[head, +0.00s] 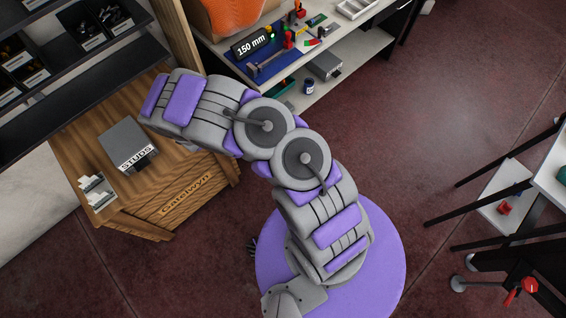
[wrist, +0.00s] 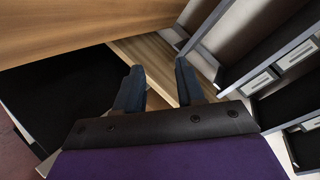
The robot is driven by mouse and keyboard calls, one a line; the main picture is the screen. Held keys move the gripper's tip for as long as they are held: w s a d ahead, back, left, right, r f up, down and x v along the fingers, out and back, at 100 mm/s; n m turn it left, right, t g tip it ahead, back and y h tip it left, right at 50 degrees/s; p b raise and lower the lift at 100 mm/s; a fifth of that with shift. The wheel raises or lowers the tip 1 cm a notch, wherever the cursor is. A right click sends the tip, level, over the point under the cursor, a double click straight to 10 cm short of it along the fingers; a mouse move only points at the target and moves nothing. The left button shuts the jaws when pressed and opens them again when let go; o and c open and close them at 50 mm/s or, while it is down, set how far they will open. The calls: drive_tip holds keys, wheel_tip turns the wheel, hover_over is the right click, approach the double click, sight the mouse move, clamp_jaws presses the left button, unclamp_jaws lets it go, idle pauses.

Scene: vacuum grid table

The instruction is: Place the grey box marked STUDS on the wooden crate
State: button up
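The grey box marked STUDS (head: 126,138) rests upright on top of the wooden crate (head: 190,197), towards its left part, with its label facing the front. The crate carries a name on its front side. My gripper (wrist: 158,68) shows in the wrist view with its two dark fingers apart and nothing between them. In the head view my arm reaches up and left over the crate's back right part; the fingers cannot be made out there. The STUDS box cannot be made out in the wrist view.
Small white-grey items (head: 97,191) lie on the crate's front left corner. A dark shelf (head: 90,88) with labelled bins stands behind and above the crate. A wooden post (head: 176,35) rises near my arm.

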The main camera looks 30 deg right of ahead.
drive_tip(key=s+d+r+n+g+h, duration=0.1)
drive_tip(key=s+d+r+g+h, duration=0.15)
drive_tip(key=s+d+r, duration=0.4)
drive_tip(key=s+d+r+n+g+h, duration=0.1)
drive_tip(key=s+d+r+g, duration=0.3)
drive_tip(key=d+r, duration=0.6)
drive_tip(key=s+r+n+g, duration=0.2)
drive_tip(key=s+r, duration=0.3)
drive_tip(key=s, duration=0.8)
drive_tip(key=s+a+r+n+g+y, duration=0.1)
drive_tip(key=s+r, duration=0.4)
drive_tip(key=s, duration=0.9)
drive_tip(key=s+a+r+n+g+y, duration=0.1)
drive_tip(key=s+r+n+g, duration=0.2)
drive_tip(key=s, duration=1)
wheel_tip(320, 180, up, 3)
drive_tip(key=shift+s+f+g, duration=0.1)
drive_tip(key=shift+s+g, duration=0.05)
drive_tip(key=shift+g, duration=0.8)
drive_tip(key=shift+a+y, duration=0.1)
drive_tip(key=shift+y, duration=0.15)
